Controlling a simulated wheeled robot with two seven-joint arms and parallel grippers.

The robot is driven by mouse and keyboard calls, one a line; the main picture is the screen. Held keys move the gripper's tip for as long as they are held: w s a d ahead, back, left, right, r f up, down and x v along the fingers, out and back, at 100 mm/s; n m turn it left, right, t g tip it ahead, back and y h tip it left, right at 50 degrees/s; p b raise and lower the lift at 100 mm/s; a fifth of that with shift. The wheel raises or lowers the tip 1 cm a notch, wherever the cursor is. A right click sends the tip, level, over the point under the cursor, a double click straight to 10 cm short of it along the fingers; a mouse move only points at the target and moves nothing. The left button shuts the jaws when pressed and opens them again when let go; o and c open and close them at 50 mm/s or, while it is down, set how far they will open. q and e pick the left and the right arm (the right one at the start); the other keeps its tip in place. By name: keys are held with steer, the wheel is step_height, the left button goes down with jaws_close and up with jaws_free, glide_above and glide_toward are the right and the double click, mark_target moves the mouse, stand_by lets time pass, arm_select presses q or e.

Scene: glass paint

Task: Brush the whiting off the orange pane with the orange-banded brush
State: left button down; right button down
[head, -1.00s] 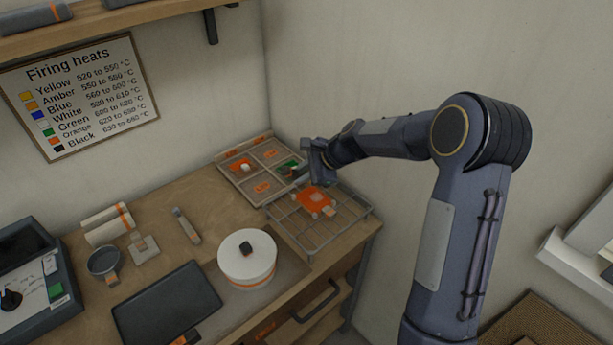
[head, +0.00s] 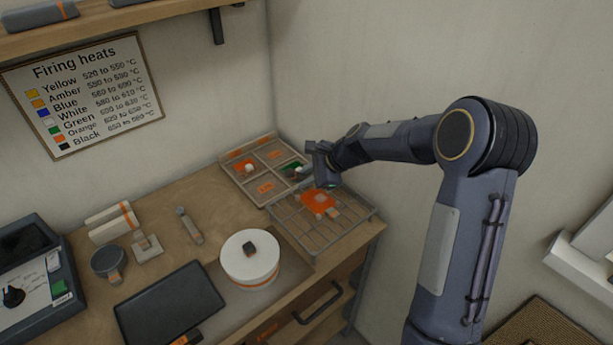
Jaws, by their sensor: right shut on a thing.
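The orange pane (head: 312,204) lies on a wire rack (head: 347,228) at the right end of the bench. A pale patch, which looks like whiting (head: 320,198), shows on it. My right gripper (head: 326,182) is just above the pane's far right edge, pointing down. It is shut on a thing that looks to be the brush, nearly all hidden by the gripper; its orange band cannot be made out. I cannot tell whether the bristles touch the pane. My left gripper is out of view.
A sectioned tray (head: 232,171) with orange and green pieces stands behind the rack, close to my right gripper. A white lidded pot (head: 250,268) stands left of the rack, and a dark flat plate (head: 168,308) lies in front. The wall is close on the right.

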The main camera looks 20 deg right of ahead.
steer(key=shift+f, duration=0.25)
steer(key=shift+s, duration=0.15)
steer(key=shift+s+d+f+b, duration=0.1)
steer(key=shift+s+d+b, duration=0.05)
steer(key=shift+s+b, duration=0.15)
steer(key=shift+s+d+b, duration=0.3)
steer(key=shift+s, duration=0.6)
steer(key=shift+s+d+b, duration=0.25)
steer(key=shift+s+d, duration=0.05)
steer(key=shift+s, duration=0.55)
steer(key=shift+s+d+b, duration=0.3)
steer(key=shift+s, duration=0.6)
steer(key=shift+w+a, duration=0.15)
steer(key=shift+w, duration=0.15)
steer(key=shift+w+a+p, duration=0.2)
steer(key=shift+w+p, duration=0.3)
steer(key=shift+w, duration=0.2)
steer(key=shift+w+a+p, duration=0.25)
steer(key=shift+w, duration=0.5)
steer(key=shift+w+a+p, duration=0.25)
steer(key=shift+w, duration=0.45)
steer(key=shift+w+a+p, duration=0.25)
steer(key=shift+w, duration=0.5)
steer(key=shift+s+d+b, duration=0.35)
steer(key=shift+s, duration=0.7)
steer(key=shift+s+d+b, duration=0.35)
steer(key=shift+s+d, duration=0.05)
steer(key=shift+s, duration=0.6)
steer(key=shift+s+d+b, duration=0.35)
steer(key=shift+s, duration=0.7)
